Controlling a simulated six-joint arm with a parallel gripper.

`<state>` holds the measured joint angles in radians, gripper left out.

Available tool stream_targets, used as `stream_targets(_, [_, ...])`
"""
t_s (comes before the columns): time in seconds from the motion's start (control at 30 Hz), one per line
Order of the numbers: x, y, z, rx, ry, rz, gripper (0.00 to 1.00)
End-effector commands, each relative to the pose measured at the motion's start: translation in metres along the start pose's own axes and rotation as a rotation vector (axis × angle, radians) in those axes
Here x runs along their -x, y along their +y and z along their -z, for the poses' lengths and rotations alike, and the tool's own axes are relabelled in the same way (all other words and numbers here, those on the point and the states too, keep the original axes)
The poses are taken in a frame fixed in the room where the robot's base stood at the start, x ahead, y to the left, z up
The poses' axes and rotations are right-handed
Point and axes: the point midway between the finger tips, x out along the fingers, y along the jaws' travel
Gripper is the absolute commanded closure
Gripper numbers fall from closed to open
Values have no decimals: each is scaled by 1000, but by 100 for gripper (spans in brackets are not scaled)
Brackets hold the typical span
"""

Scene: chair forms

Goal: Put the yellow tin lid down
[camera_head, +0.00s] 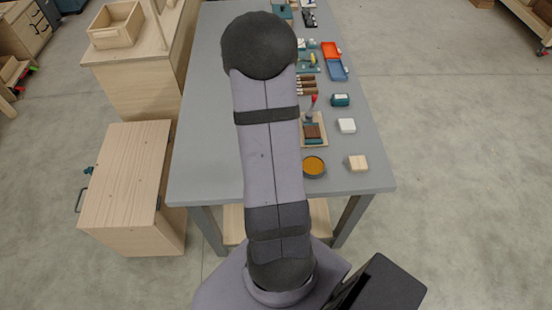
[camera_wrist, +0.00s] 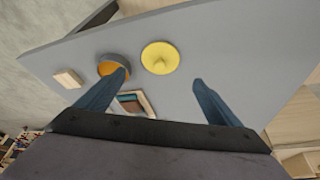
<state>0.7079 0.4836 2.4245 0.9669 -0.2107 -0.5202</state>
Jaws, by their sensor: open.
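The yellow tin lid (camera_wrist: 160,58) is round with a small knob facing up. In the wrist view it appears to lie flat on the grey table, just beyond my fingertips and roughly centred between them. My gripper (camera_wrist: 160,77) is open, with its two blue fingers apart and nothing between them. The round tin (camera_wrist: 113,65) stands uncovered to the left of the lid, with an orange inside; it also shows in the head view (camera_head: 314,166). In the head view my arm hides the lid and my gripper.
The grey table (camera_head: 205,150) has a pale wooden block (camera_head: 357,163) and a white block (camera_head: 347,126) near the tin. A wooden tray with a brush (camera_head: 313,130) lies behind the tin. Farther back are red (camera_head: 331,50) and blue trays (camera_head: 337,70). The table's left side is clear.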

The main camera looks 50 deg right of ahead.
Motion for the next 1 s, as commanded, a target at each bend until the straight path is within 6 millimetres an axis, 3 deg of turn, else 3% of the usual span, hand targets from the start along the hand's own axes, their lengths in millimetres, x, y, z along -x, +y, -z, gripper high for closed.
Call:
stream_targets(0.03, [10, 0, 2, 0, 1, 1, 13])
stream_targets(0.2, [21, 0, 1, 1, 1, 0, 13])
stream_targets(0.5, [23, -1, 0, 2, 0, 1, 13])
stream_targets(0.67, [34, -26, -6, 61, -13, 65, 13])
stream_targets(0.77, [55, -64, -23, 171, -46, 163, 13])
stream_targets(0.83, [79, -96, -45, 288, -88, 246, 13])
stream_targets(0.9, [108, -121, -76, 433, -146, 319, 13])
stream_targets(1.0, [148, -134, -123, 649, -229, 373, 13])
